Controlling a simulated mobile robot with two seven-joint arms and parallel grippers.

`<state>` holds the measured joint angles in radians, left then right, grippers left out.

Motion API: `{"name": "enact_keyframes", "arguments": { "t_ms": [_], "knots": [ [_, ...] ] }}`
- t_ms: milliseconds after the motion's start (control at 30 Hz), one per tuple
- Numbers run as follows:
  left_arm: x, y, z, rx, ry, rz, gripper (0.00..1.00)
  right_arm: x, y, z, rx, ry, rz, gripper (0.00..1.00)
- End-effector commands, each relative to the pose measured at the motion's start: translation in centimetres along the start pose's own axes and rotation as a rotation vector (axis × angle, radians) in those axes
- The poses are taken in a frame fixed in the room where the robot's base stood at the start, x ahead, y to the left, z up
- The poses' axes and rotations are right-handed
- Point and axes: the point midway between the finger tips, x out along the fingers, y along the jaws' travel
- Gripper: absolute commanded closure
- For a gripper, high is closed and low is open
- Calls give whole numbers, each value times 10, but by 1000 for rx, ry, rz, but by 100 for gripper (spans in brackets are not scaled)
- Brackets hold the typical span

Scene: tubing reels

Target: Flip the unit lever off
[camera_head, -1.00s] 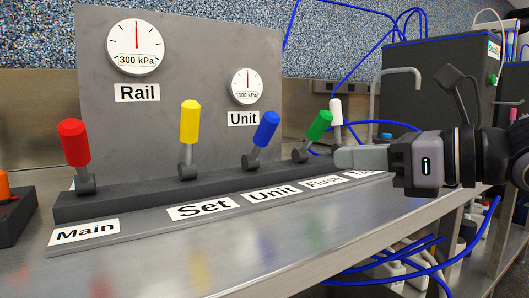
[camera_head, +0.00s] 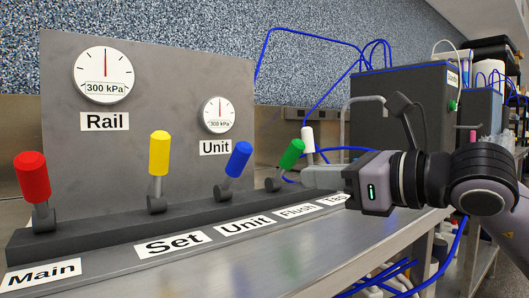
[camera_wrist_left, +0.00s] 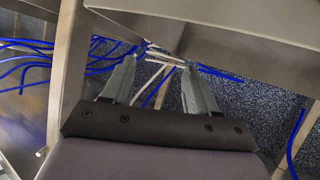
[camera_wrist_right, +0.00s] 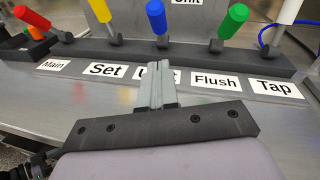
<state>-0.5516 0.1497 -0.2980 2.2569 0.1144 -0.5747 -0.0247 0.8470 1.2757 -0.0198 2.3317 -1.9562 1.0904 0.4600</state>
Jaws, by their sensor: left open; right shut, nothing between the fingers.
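The unit lever has a blue handle (camera_head: 238,158) and leans right above its "Unit" label (camera_head: 244,224). It also shows in the right wrist view (camera_wrist_right: 157,18), straight ahead of the fingers. My right gripper (camera_head: 308,176) is shut and empty. In the head view it is in front of the white lever, to the right of the blue one. In the right wrist view its fingertips (camera_wrist_right: 160,66) cover part of the "Unit" label and sit short of the blue lever, apart from it. My left gripper (camera_wrist_left: 155,70) is open and empty, away from the levers, facing blue tubes below a metal surface.
Red (camera_head: 32,178), yellow (camera_head: 159,152), green (camera_head: 291,154) and white (camera_head: 307,140) levers stand in the same row. The Rail gauge (camera_head: 104,75) and Unit gauge (camera_head: 218,115) both read 300 kPa. A dark box (camera_head: 404,110) with blue tubes stands behind my right arm.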

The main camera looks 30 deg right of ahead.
Motion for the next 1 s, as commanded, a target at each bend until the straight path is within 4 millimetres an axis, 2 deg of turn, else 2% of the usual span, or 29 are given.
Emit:
{"name": "enact_keyframes", "arguments": {
  "t_ms": [233, 500, 733, 1000],
  "knots": [
    [-8, -8, -8, 50, -7, -41, 42, 34, 0, 3, 6, -2, 3, 100],
    [-15, -13, -2, 82, -35, -69, 42, 78, 0, 5, 3, -3, 3, 100],
    [-18, -17, 1, 75, -52, -76, 42, 95, 0, 24, 1, -2, 1, 100],
    [-18, -21, 10, 68, -73, -83, 42, 102, 0, 29, 0, 0, 0, 100]
  ]
}}
